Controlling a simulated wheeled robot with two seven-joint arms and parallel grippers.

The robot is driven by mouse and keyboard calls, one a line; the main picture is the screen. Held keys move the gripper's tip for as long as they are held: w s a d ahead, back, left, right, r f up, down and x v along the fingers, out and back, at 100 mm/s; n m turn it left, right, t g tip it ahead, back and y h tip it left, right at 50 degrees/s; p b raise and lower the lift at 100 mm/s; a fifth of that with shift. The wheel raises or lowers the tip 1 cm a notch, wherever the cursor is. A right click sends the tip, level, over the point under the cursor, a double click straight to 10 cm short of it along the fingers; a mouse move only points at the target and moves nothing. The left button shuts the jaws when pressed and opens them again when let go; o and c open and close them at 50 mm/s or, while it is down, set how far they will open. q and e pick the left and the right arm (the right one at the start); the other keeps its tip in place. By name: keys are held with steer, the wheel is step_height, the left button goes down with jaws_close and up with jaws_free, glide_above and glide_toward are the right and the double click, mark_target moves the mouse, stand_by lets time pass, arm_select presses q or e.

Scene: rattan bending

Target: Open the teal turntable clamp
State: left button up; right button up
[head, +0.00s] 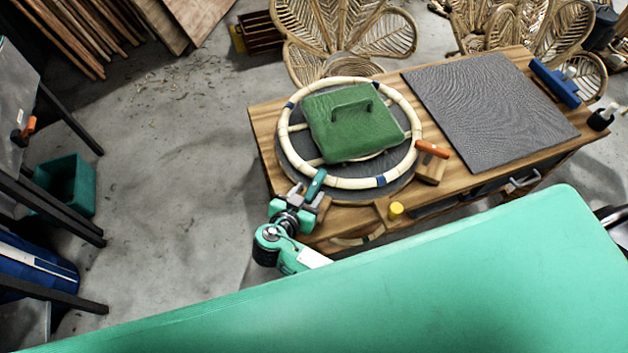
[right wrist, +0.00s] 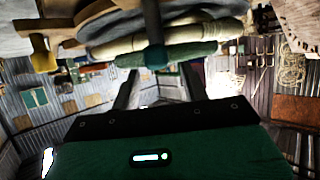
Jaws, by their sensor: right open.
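The teal clamp handle (head: 316,185) is at the front-left edge of the turntable (head: 290,165), lying against the rattan ring (head: 283,130). In the right wrist view the teal handle (right wrist: 165,56) lies crosswise just beyond the fingertips, with a dark bar at its middle and pale rattan behind it. My right gripper (head: 308,196) is open at the handle, its fingers pointing toward it. In the right wrist view its two fingers (right wrist: 160,88) stand apart with nothing visibly gripped; contact cannot be told. My left gripper is not in view.
A green weight (head: 352,125) with a handle sits on the ring. An orange-handled clamp (head: 432,149) stands at the turntable's right. A yellow knob (head: 396,209) is near the front edge of the wooden workbench (head: 262,125). A grey mat (head: 490,105) covers the right side.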

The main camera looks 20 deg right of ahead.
mark_target(313, 188)
steer(key=shift+p+x, duration=0.55)
steer(key=shift+x, duration=1.7)
steer(key=shift+c, duration=0.3)
steer(key=shift+s+f, duration=0.1)
steer(key=c, duration=0.9)
